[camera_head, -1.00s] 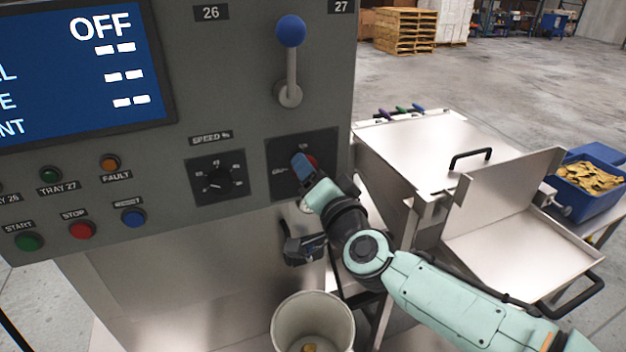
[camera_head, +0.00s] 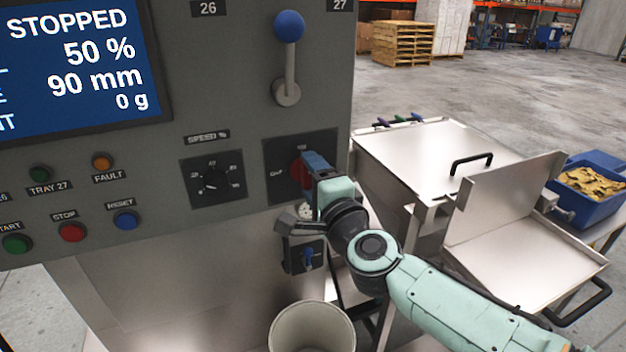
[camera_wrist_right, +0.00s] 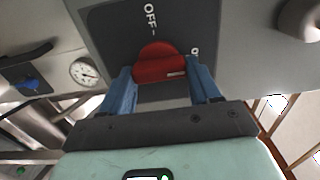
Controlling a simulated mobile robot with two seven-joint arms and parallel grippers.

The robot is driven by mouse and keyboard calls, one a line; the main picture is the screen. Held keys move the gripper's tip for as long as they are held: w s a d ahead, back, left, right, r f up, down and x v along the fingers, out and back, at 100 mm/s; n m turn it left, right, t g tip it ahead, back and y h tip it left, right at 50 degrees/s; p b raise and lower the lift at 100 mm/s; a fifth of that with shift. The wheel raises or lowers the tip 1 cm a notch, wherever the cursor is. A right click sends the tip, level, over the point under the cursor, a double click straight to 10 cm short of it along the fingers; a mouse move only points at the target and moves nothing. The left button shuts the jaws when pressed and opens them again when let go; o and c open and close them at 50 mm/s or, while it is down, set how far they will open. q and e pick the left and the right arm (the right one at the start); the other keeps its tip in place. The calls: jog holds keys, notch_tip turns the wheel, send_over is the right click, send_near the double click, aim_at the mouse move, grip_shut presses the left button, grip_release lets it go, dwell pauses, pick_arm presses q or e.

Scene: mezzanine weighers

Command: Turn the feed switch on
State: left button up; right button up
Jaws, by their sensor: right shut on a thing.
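A red rotary switch (camera_head: 298,172) sits on a dark plate on the grey control panel. In the wrist view its red handle (camera_wrist_right: 158,66) lies between the blue fingers of my right gripper (camera_wrist_right: 162,75), which is shut on it. The plate's "OFF" mark is at the top there; another mark at the right is partly covered. In the head view my right gripper (camera_head: 315,168) hides part of the switch. Below it, a small box with a blue toggle (camera_head: 308,258) is mounted under the panel; I see no readable feed label. My left gripper is not in view.
The screen (camera_head: 75,75) reads "STOPPED". A speed dial (camera_head: 212,184), a blue-knobbed lever (camera_head: 288,60) and several buttons share the panel. A pale bin (camera_head: 312,312) stands below. A metal lidded unit (camera_head: 425,150) is at the right.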

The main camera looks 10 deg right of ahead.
dwell(0.5)
jog(key=o, duration=1.1)
jog(key=shift+c, duration=0.2)
jog(key=s+d, duration=0.2)
jog(key=s, duration=1.1)
jog(key=shift+d, duration=0.25)
jog(key=shift+s, duration=0.1)
